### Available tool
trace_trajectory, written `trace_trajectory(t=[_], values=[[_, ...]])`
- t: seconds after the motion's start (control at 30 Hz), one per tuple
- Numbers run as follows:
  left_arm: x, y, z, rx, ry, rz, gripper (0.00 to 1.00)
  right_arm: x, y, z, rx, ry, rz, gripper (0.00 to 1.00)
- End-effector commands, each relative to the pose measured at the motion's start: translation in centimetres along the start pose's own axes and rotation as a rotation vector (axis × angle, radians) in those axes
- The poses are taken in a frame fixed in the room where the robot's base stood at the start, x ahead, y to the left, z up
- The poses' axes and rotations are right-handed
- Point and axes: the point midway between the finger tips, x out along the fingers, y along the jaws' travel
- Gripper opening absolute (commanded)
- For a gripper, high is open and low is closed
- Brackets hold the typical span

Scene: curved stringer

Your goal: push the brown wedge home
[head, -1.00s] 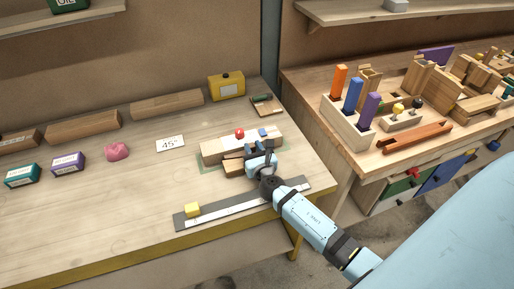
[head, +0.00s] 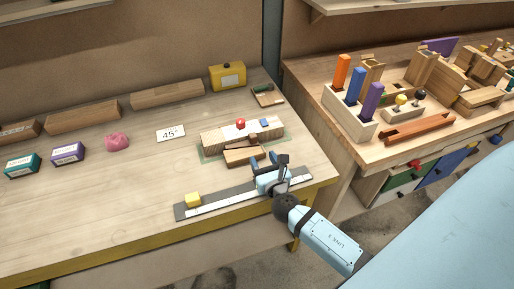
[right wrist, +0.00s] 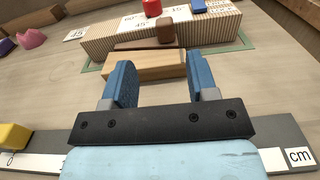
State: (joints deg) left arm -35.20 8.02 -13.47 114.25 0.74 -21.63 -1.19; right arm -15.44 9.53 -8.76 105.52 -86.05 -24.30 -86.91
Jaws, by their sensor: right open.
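A pale striped wooden block (head: 226,137) lies at the right of the bench; it fills the top of the right wrist view (right wrist: 205,32). A brown piece with a small square knob (right wrist: 165,29) lies along its front side; it looks like the brown wedge, and the knob shows in the head view (head: 254,137). A lighter wooden block (right wrist: 145,66) lies in front of it, also in the head view (head: 245,155). My right gripper (head: 265,162) is open and empty, its fingers pointing at the lighter block. I cannot tell if they touch it. My left gripper is out of view.
A grey ruler (head: 235,201) with a yellow block (head: 193,200) lies along the front edge, below my right gripper. A red knob (head: 240,124) and a blue piece (head: 264,122) sit on the striped block.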

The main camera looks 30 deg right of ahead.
Motion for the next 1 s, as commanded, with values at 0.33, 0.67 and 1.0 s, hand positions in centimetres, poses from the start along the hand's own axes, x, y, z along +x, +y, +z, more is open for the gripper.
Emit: trace_trajectory(t=[0.33,0.67,1.0], values=[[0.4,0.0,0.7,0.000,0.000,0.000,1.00,-4.2,0.1,0.0,0.000,-0.001,0.001,0.53],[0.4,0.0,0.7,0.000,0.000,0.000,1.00,-4.4,0.1,0.1,0.000,-0.001,0.001,0.53],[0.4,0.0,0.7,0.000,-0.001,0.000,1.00,-4.6,-0.5,0.4,0.087,0.007,-0.034,0.53]])
